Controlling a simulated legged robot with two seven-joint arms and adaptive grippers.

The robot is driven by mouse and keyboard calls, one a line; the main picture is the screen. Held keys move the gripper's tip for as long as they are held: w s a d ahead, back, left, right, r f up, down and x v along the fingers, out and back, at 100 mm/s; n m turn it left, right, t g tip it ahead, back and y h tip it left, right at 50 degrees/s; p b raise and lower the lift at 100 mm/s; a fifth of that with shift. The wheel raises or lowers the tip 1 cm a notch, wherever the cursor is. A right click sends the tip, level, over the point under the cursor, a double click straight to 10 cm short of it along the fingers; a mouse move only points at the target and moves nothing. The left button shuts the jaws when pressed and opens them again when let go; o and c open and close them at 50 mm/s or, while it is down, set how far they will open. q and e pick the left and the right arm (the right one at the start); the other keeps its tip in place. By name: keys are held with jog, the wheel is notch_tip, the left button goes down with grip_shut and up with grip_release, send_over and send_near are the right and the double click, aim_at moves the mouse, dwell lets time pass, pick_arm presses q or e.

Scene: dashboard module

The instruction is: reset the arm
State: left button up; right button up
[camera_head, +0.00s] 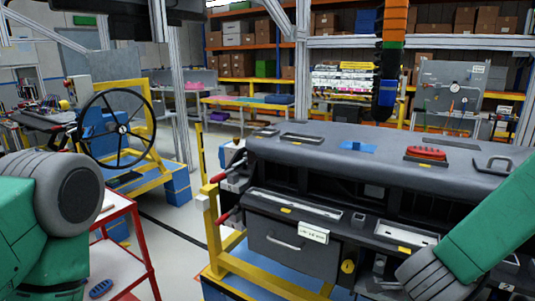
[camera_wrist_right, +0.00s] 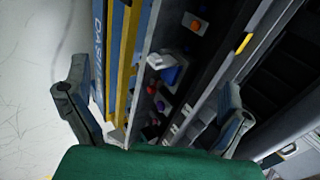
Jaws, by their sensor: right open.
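My right arm (camera_head: 490,235), green with a grey joint, comes in from the right in the head view, in front of the dashboard module's right part. My right gripper (camera_wrist_right: 155,108) shows in the right wrist view, its two dark fingers wide apart with nothing held between them. Behind the fingers are a yellow frame bar and a grey tray with small coloured parts. My left arm (camera_head: 45,225) shows at the left edge as green links and a grey round joint; its gripper is out of view. The dashboard module (camera_head: 350,150) is grey, with a drawer front and a red part (camera_head: 426,153) on top.
A yellow frame (camera_head: 214,240) carries the dashboard. A white table with red legs (camera_head: 120,215) stands at the lower left. A black steering wheel (camera_head: 118,130) is behind it. Shelves with boxes fill the back. Some pale floor is clear between table and dashboard.

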jog(key=s+a+f+n+y+b, duration=0.25)
jog(key=s+f+n, duration=0.35)
jog(key=f+n, duration=0.5)
pick_arm(q)
notch_tip(320, 180, down, 8)
jog(key=a+b, duration=0.2)
jog(key=b, duration=0.1)
jog(key=shift+b, duration=0.4)
pick_arm(e)
jog(key=s+a+f+n+g+y, duration=0.1)
jog(key=s+f+n+g, duration=0.4)
jog(key=s+f+n, duration=0.8)
jog(key=shift+s+a+f+g+y, duration=0.45)
jog(key=shift+s+f, duration=1.25)
jog(key=shift+s, duration=1.9)
